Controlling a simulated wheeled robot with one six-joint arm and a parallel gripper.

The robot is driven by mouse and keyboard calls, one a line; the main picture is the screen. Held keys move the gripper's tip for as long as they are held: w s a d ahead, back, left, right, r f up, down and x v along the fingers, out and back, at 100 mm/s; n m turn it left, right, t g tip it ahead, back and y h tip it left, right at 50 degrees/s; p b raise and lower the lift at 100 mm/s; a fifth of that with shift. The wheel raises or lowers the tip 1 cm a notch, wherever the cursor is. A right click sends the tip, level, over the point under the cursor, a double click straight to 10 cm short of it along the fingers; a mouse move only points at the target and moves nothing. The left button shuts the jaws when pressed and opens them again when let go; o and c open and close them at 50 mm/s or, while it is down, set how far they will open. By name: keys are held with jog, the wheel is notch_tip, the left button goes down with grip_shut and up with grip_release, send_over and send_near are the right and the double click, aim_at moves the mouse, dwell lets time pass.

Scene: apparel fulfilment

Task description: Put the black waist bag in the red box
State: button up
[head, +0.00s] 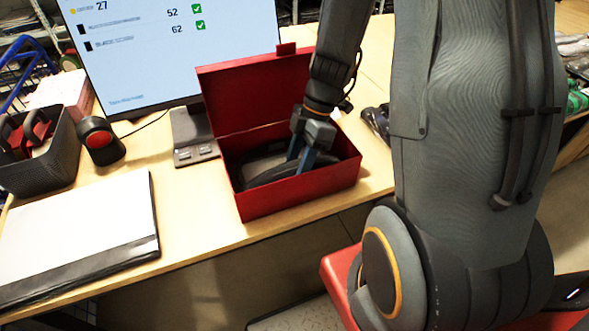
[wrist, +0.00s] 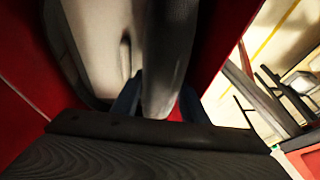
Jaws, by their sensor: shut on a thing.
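The open red box (head: 305,190) stands on the table with its lid raised at the back. The black waist bag (head: 268,172) is inside the box, low between its walls. My gripper (head: 301,160) reaches down into the box and is shut on the bag. In the wrist view the bag (wrist: 168,50) fills the middle, dark and grey, between my blue fingertips (wrist: 158,100). Red box walls (wrist: 20,105) show on both sides. The bag's underside is hidden, so I cannot tell whether it rests on the box floor.
A monitor (head: 170,50) stands behind the box. Dark packaged items (head: 377,120) lie right of the box. The table's front edge is close to the box.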

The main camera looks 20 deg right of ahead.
jog(key=o, duration=1.4)
jog(key=shift+o, duration=0.2)
jog(key=o, duration=0.4)
jog(key=shift+d+r+p, duration=0.1)
jog(key=shift+r+p, duration=2.15)
jog(key=shift+r, duration=1.3)
